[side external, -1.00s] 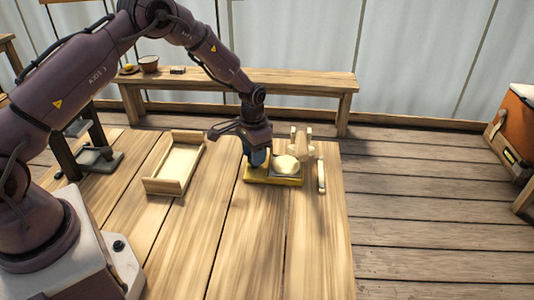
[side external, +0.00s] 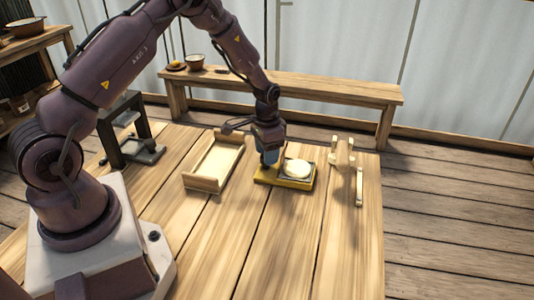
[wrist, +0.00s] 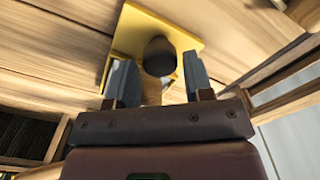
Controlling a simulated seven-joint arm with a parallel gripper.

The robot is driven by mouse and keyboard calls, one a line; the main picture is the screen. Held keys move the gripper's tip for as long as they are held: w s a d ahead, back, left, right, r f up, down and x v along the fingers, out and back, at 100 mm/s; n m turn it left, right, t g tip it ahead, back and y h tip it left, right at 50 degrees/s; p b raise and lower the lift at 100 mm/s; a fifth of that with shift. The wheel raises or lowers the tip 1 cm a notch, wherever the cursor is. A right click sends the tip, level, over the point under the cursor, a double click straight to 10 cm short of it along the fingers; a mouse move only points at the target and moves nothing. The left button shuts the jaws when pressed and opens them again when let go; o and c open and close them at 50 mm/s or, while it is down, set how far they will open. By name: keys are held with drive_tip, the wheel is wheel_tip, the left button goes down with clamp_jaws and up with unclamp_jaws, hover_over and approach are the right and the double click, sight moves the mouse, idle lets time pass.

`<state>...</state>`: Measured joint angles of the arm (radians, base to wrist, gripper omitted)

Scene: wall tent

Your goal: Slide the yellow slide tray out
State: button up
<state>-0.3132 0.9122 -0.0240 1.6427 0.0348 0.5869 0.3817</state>
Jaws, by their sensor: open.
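The yellow slide tray (side external: 262,181) lies flat on the wooden table, with a pale round piece (side external: 297,168) on a dark plate at its right part. My gripper (side external: 268,160) points down at the tray's left end. In the wrist view the yellow tray (wrist: 185,32) shows beyond my gripper (wrist: 157,66), whose two blue-grey fingers are apart. A dark round knob (wrist: 160,54) on the tray appears between the fingertips. I cannot tell whether either finger touches it. The pale piece is not visible in the wrist view.
A wooden stand (side external: 343,152) and an upright wooden bar (side external: 359,187) are right of the tray, with a gap. A shallow wooden box (side external: 204,184) is to the left. A dark metal fixture (side external: 140,150) stands farther left. The front tabletop is clear.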

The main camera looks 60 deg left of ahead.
wheel_tip(320, 180, up, 12)
idle(0.4)
drive_tip(key=shift+r, duration=0.1)
drive_tip(key=s+d+r+t, duration=0.2)
drive_tip(key=s+d+r, duration=0.2)
drive_tip(key=s+r, duration=0.2)
drive_tip(key=s+d+r+t, duration=0.1)
drive_tip(key=s+d+r, duration=0.3)
drive_tip(key=s, duration=0.5)
drive_tip(key=s+d+r+n+t, duration=0.1)
drive_tip(key=s+d+r+t, duration=0.1)
drive_tip(key=s+d+r, duration=0.3)
wheel_tip(320, 180, up, 3)
drive_tip(key=s, duration=0.2)
drive_tip(key=shift+s+r+t, duration=0.15)
drive_tip(key=shift+s+t, duration=0.15)
drive_tip(key=shift+s, duration=0.1)
